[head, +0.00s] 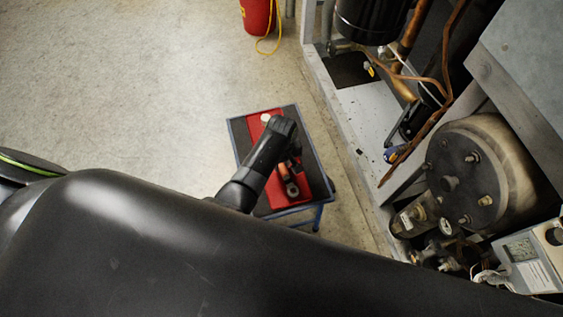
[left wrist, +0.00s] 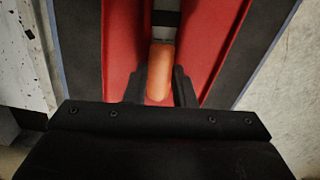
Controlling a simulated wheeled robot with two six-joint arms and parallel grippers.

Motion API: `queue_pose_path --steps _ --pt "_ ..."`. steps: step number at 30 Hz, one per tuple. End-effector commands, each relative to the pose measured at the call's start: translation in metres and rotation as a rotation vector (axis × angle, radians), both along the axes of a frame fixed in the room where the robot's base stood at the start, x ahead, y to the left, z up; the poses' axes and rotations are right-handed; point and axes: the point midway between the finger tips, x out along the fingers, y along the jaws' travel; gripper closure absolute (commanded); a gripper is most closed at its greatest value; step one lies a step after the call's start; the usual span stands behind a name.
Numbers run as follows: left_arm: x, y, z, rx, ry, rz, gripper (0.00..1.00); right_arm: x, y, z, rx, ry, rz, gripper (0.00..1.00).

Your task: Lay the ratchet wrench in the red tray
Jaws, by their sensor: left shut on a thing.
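The red tray (head: 311,176) lies on a small cart with a dark top. My left gripper (head: 293,158) is over the tray, pointing down. In the left wrist view, my left gripper (left wrist: 160,88) is shut on the orange handle of the ratchet wrench (left wrist: 161,70), with a dark band and grey shaft beyond the handle. In the head view the round grey head of the ratchet wrench (head: 292,190) shows below the gripper, within the tray's outline. The tray's red floor (left wrist: 120,50) shows on both sides of the handle. I cannot tell whether the wrench touches the tray. My right gripper is not in view.
The blue-framed cart (head: 233,137) stands on open concrete floor, close to the compressor rack (head: 345,130) on the right. A white round thing (head: 266,118) sits at the tray's far end. A red cylinder (head: 257,16) with a yellow hose stands at the back.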

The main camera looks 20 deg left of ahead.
Motion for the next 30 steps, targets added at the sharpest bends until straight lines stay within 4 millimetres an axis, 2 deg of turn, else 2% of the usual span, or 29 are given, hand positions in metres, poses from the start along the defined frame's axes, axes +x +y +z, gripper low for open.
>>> queue_pose_path --steps 22,23,28,30 --pt "0.0006 0.0 -0.0086 0.0 -0.001 0.0 1.0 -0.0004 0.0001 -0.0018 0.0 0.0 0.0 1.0" --pt "0.0006 0.0 -0.0086 0.0 -0.001 0.0 0.74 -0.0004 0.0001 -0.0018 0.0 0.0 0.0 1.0" --pt "0.0005 0.0 -0.0087 0.0 -0.001 0.0 0.52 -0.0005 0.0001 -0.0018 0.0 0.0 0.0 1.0" --pt "0.0005 0.0 -0.0087 0.001 -0.001 0.0 0.51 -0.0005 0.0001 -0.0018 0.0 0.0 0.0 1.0"
